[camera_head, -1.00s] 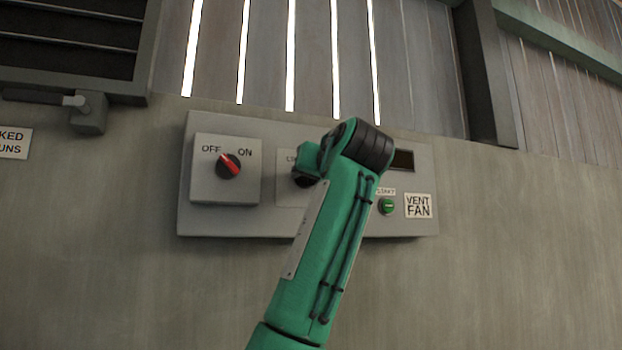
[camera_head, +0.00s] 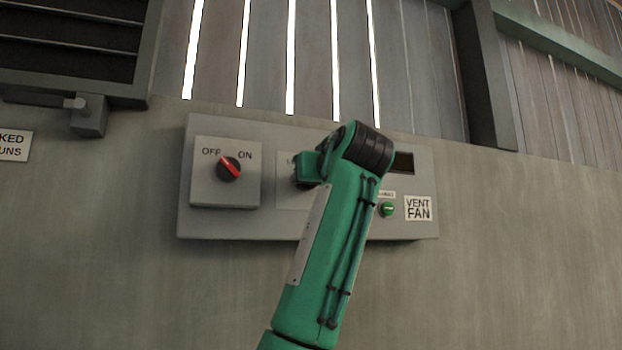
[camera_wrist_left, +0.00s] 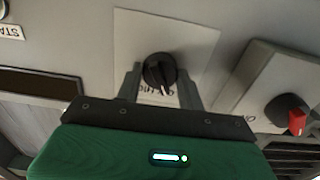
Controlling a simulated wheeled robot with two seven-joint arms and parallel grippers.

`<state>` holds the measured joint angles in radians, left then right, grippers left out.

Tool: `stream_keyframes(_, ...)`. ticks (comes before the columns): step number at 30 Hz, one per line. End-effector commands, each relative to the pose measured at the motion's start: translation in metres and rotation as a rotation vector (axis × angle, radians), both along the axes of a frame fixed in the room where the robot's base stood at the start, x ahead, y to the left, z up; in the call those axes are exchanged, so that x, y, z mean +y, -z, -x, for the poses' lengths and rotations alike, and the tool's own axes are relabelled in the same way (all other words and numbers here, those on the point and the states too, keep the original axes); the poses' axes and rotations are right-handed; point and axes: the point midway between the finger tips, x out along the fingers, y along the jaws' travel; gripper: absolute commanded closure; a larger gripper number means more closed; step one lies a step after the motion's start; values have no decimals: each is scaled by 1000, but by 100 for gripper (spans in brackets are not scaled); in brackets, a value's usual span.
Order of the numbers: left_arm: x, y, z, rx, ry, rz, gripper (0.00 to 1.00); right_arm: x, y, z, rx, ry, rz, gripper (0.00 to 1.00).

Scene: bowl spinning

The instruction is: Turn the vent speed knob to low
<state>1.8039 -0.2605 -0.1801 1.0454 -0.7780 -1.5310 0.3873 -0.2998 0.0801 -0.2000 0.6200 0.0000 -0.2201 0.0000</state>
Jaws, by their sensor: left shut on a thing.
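The vent speed knob (camera_wrist_left: 158,71) is black with a white pointer mark. In the left wrist view it sits on a light square plate (camera_wrist_left: 203,38) between my left fingers. My left gripper (camera_wrist_left: 160,86) is shut on the knob, one finger on each side. The lettering beside the knob is partly covered and shows upside down. In the head view my green left arm covers most of the speed plate (camera_head: 288,195), and the fingertips are not clear there. My right gripper is not in view.
Left of the speed plate is an OFF/ON switch with a red pointer (camera_head: 230,168). To the right are a green start button (camera_head: 387,209), a dark display (camera_head: 403,162) and a VENT FAN label (camera_head: 418,207). All are on a grey wall panel (camera_head: 330,232).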

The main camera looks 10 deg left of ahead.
Motion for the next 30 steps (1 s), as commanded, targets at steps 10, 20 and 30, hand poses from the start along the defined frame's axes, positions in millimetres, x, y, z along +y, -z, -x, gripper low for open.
stream_keyframes(10, 0, 0, 0, -1, 0, -1, 40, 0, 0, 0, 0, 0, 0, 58)
stream_keyframes(20, -14, 4, 21, -3, 2, -1, 40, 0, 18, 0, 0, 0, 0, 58)
stream_keyframes(30, -57, 4, 83, -3, 2, -1, 40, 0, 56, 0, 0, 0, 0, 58)
